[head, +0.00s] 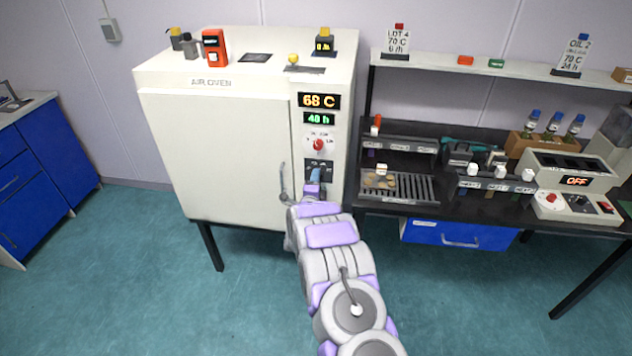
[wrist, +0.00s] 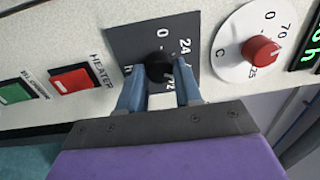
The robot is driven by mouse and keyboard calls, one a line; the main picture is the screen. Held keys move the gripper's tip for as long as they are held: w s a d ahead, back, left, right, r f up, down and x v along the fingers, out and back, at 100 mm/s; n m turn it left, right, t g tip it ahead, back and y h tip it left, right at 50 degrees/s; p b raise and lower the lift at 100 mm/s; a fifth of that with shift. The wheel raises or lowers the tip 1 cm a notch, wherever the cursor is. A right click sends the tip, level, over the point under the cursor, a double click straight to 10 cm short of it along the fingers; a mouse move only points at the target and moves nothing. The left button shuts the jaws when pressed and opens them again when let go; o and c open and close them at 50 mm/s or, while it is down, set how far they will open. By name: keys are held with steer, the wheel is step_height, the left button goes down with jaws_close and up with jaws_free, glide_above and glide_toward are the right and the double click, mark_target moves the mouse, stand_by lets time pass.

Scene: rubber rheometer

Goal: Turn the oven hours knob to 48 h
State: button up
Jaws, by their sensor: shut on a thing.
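The white air oven (head: 215,150) stands at the back with its control strip on the right side. The black hours knob (wrist: 159,66) sits on a dark plate marked 0, 24 and 72 in the wrist view. My gripper (wrist: 159,70) has its blue fingers on either side of the knob and is shut on it. In the head view my gripper (head: 315,177) is at the lower part of the strip and hides the knob. The green display (head: 319,119) looks like 40 h or 48 h; the last digit is too small to be sure. The knob's pointer is not clear.
A red temperature knob (wrist: 261,53) is beside the hours knob. A red HEATER switch (wrist: 74,79) and a green switch (wrist: 16,92) sit on its other side. The orange display (head: 319,101) reads about 68 C. A dark bench (head: 420,208) with racks stands right of the oven.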

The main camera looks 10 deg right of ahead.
steer(key=shift+f, duration=0.2)
steer(key=o, duration=0.8)
steer(key=shift+f, duration=0.1)
steer(key=shift+o, duration=1.1)
steer(key=shift+a, duration=0.1)
steer(key=p+v, duration=0.3)
steer(key=v, duration=1.4)
steer(key=shift+s+a, duration=0.15)
